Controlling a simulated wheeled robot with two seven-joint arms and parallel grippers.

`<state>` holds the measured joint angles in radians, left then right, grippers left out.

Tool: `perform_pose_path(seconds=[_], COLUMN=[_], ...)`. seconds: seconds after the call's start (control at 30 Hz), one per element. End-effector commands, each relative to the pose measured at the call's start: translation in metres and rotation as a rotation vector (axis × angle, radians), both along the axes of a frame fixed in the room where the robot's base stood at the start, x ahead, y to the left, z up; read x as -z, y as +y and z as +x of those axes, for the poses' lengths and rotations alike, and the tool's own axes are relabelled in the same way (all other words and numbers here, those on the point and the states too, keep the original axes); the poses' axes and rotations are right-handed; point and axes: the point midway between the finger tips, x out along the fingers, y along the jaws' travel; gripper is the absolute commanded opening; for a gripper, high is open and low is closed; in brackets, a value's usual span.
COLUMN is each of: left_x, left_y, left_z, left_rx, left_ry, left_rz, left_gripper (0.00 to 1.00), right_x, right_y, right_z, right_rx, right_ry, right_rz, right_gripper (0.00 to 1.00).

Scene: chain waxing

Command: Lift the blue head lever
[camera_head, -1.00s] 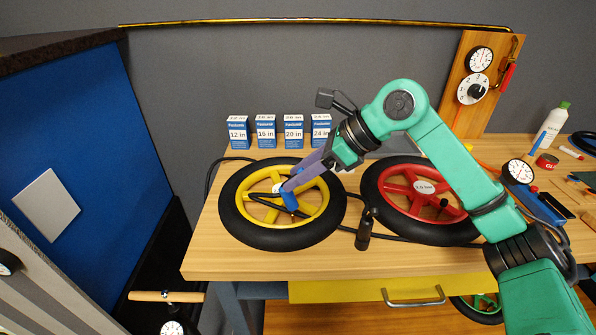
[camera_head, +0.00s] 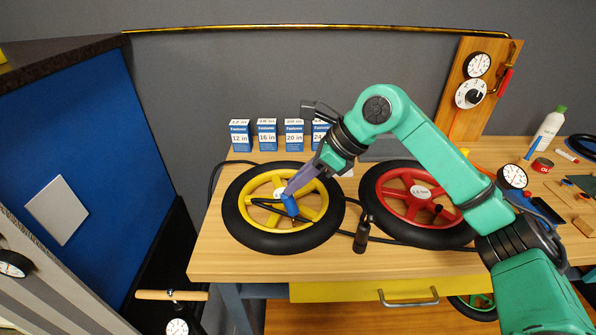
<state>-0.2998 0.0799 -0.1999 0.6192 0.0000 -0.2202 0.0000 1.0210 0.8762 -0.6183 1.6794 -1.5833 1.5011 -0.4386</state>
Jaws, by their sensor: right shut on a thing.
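The blue head lever (camera_head: 290,205) is a small blue piece over the yellow-spoked wheel (camera_head: 316,207), near its hub. A black hose runs from it across the wheel. My right gripper (camera_head: 291,195) reaches in from the right on the green arm and is shut on the blue head, its purple-grey fingers pointing down and left. The fingers hide part of the head, and I cannot tell whether its lever is up or down. My left gripper is not in view.
A red-spoked wheel (camera_head: 394,207) lies to the right, with a small black cylinder (camera_head: 361,236) between the wheels. Several blue and white boxes (camera_head: 267,135) stand behind. A gauge board (camera_head: 478,115) stands at the back right. The bench front edge is clear.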

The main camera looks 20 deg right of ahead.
Motion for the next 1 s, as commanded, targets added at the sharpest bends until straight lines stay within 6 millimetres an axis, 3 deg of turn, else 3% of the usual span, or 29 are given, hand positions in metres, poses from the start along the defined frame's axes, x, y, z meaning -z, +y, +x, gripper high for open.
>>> perform_pose_path(seconds=[0.03,0.1,0.4,0.7,1.0], left_x=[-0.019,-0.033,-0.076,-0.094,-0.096], left_y=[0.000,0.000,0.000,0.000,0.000], left_z=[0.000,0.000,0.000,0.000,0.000], left_rx=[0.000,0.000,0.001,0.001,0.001], left_ry=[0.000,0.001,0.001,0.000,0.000], left_rz=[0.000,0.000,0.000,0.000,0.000], left_gripper=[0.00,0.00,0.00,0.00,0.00], right_x=[-0.013,-0.015,-0.015,-0.011,-0.008], right_y=[0.002,0.003,0.010,0.014,0.015], right_z=[0.001,0.001,0.005,0.008,0.008], right_rx=[-0.002,-0.003,-0.005,-0.006,-0.006], right_ry=[0.014,0.038,0.143,0.213,0.231], right_rz=[-0.025,-0.069,-0.260,-0.386,-0.417], right_gripper=[0.00,0.00,0.00,0.00,0.00])
